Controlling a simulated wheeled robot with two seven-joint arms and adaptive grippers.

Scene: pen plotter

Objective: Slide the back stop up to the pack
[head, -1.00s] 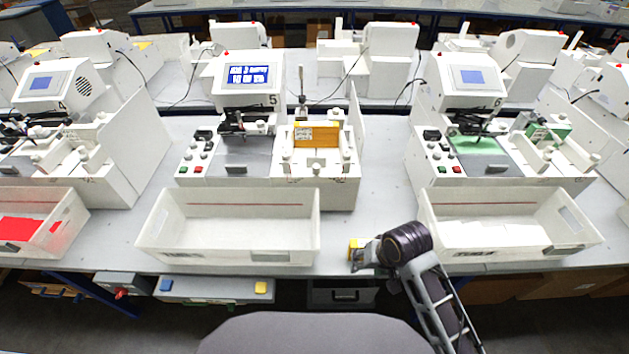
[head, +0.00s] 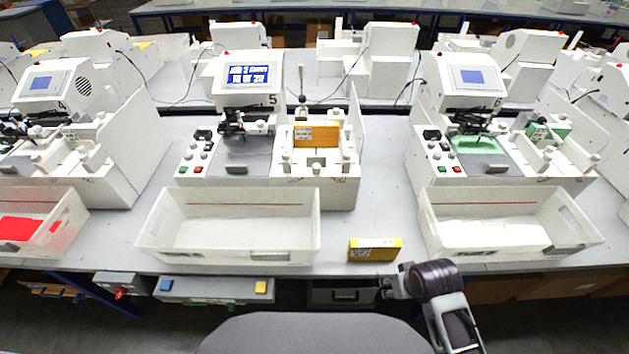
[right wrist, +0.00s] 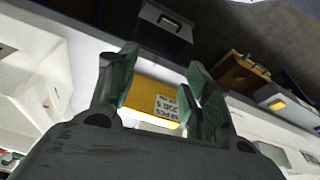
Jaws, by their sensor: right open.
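An orange-yellow pack (head: 316,136) stands upright in the feed bay of plotter 5 (head: 246,82). Small white posts and blocks (head: 317,164) stand in the bay in front of it; I cannot tell which of them is the back stop. A second yellow pack (head: 375,249) lies on the table near the front edge, between two white bins. My right gripper (head: 386,287) is just in front of that pack, low at the table edge. In the right wrist view its green-padded fingers (right wrist: 160,78) are apart, with the yellow pack (right wrist: 152,97) beyond them. My left gripper is out of view.
An empty-looking white bin (head: 228,243) stands left of the loose pack, and a bin with white sheets (head: 505,222) stands right. Plotter 6 (head: 474,82) is at the right. The table strip between the bins is clear behind the loose pack.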

